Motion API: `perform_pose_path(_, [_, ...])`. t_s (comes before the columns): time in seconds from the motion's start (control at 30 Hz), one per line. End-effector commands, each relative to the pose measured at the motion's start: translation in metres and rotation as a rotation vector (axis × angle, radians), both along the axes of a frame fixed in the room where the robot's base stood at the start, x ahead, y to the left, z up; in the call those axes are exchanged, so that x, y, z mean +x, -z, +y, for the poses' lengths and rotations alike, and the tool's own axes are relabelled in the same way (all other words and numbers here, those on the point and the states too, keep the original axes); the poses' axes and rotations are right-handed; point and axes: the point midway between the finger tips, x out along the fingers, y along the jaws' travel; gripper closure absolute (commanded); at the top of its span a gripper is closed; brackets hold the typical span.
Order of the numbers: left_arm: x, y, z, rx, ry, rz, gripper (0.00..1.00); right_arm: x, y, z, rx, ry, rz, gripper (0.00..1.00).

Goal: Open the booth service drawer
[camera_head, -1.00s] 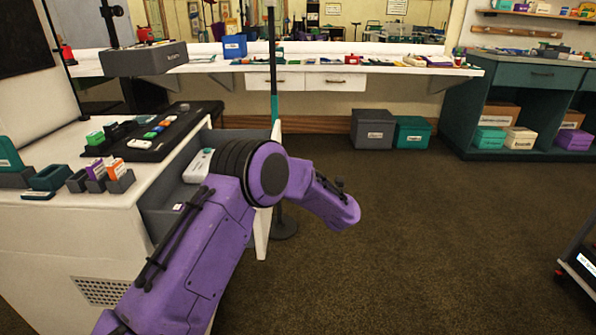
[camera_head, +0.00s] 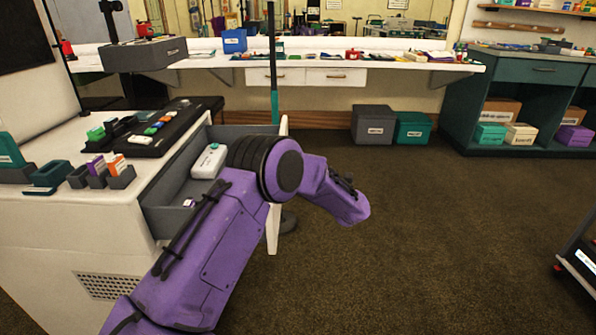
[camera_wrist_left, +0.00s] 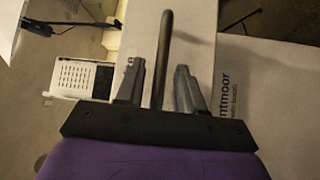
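The service drawer (camera_head: 165,213) juts out from the side of the white booth counter at left, part open, with a grey interior. Its white front panel (camera_head: 273,232) shows at the right end, partly behind my purple left arm. In the left wrist view the dark bar handle (camera_wrist_left: 166,40) runs between the fingers of my left gripper (camera_wrist_left: 159,72), along the pale front panel. One finger stands on each side of the bar; their exact contact is hard to see. In the head view the left gripper is hidden. My right gripper is in no view.
A white device (camera_head: 209,161) lies inside the drawer. Button panels and small coloured blocks (camera_head: 97,165) sit on the counter top. A thin pole (camera_head: 273,75) stands behind the drawer. The brown carpet (camera_head: 420,240) to the right is clear.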

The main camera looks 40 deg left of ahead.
Motion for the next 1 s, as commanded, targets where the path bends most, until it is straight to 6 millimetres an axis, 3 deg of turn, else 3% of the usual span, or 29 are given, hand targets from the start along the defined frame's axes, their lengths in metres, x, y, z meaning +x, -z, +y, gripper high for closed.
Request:
perform_pose_path(0.17, [0.000,0.000,-0.014,0.001,0.004,0.000,0.63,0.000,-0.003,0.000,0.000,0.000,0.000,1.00])
perform_pose_path(0.4, [-0.005,0.007,-0.071,0.002,0.005,0.001,0.63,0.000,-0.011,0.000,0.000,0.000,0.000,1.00])
perform_pose_path(0.6, [-0.008,0.013,-0.101,0.001,0.002,0.001,0.63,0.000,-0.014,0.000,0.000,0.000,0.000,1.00])
perform_pose_path(1.0, [-0.008,0.014,-0.105,0.000,0.000,0.000,0.63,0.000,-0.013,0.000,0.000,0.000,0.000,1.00])
